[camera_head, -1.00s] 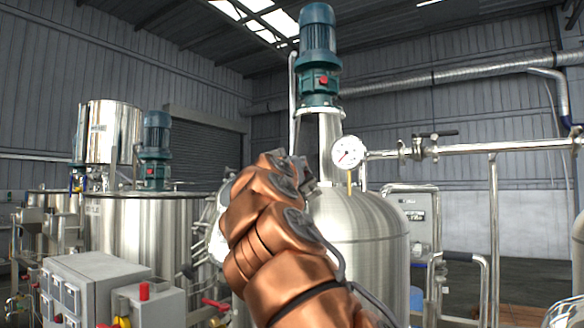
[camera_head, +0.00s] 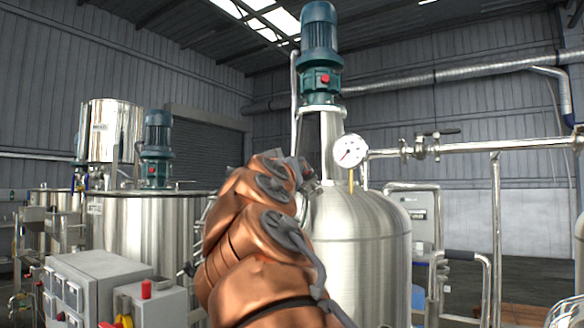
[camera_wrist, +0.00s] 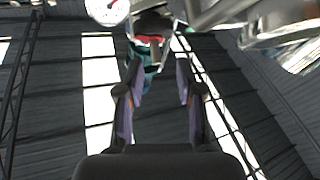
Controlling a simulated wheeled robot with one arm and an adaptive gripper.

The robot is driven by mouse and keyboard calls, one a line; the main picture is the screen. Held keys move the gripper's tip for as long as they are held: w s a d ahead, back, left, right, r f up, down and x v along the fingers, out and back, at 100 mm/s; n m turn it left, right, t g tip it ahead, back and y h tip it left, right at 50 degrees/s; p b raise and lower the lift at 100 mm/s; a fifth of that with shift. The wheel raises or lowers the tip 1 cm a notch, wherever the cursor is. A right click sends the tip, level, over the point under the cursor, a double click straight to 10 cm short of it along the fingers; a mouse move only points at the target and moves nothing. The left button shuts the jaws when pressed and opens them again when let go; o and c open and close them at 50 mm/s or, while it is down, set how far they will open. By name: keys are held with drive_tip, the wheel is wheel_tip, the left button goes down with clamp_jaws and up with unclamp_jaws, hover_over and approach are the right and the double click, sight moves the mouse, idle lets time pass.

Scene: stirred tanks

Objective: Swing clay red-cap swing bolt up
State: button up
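My gripper (camera_wrist: 158,76) is open in the wrist view, its two purple-and-dark fingers apart with nothing between them. A small red patch (camera_wrist: 150,38) shows just beyond the fingertips, by a dark rounded part and a teal body. I cannot tell whether it is a bolt cap or the red part on the motor. No clay red-cap swing bolt can be made out in the head view. There my copper arm covers the left side of the steel tank (camera_head: 362,250) and hides most of my gripper near the tank's upper left shoulder.
A teal motor (camera_head: 319,45) stands on the tank's neck. A pressure gauge (camera_head: 350,151) sits right of the neck and shows in the wrist view (camera_wrist: 107,8). A steel pipe (camera_head: 500,147) runs right. A grey control box (camera_head: 90,285) is at lower left.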

drive_tip(key=v, duration=0.8)
